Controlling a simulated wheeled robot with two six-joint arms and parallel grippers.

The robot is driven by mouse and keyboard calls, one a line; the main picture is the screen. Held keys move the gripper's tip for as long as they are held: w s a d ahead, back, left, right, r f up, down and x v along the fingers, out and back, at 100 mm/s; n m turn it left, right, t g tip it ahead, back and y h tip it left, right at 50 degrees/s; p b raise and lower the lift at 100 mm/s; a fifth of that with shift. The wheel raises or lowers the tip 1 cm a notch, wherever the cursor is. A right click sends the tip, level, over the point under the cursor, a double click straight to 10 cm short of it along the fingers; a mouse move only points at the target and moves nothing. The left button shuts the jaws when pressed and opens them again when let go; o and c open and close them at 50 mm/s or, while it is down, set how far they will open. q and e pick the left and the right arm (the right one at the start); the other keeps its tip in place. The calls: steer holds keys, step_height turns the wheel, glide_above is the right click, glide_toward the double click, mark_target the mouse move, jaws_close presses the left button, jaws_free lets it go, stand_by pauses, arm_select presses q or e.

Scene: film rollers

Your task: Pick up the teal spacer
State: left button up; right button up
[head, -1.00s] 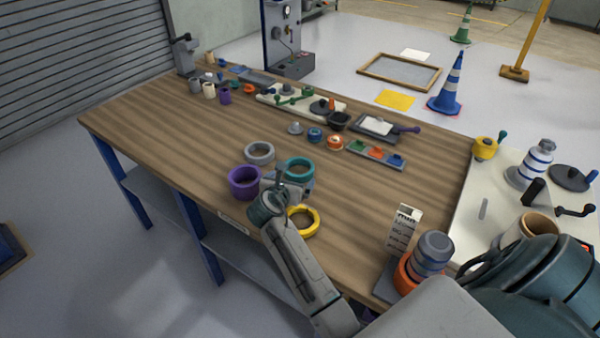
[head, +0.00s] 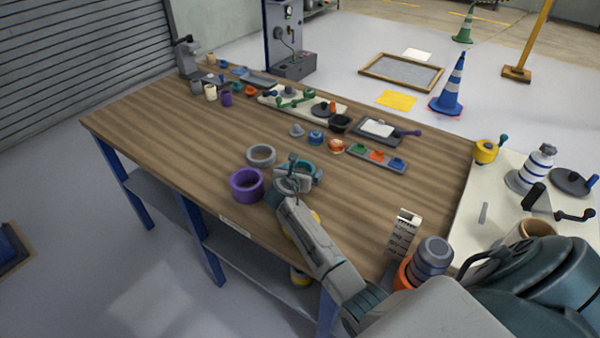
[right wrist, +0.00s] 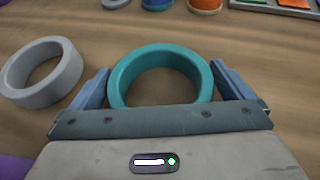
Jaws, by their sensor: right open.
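The teal spacer (right wrist: 160,57) is a thick ring lying flat on the wooden table. In the right wrist view it sits between the two blue fingers of my right gripper (right wrist: 161,82), one on each side. The fingers are open, with a small gap at the right; the left one is very close to the ring. The near edge of the ring is partly hidden by the gripper body. In the head view my right gripper (head: 298,176) covers most of the teal spacer (head: 309,165). My left gripper is not in view.
A grey ring (head: 261,155) and a purple ring (head: 246,185) lie just left of the gripper. A yellow ring (head: 316,215) is mostly hidden under my right arm. Small blue (head: 316,137) and orange (head: 336,146) parts and a coloured strip (head: 376,155) stand farther back.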

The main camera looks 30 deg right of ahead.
steer(key=shift+c, duration=0.4)
steer(key=c, duration=0.8)
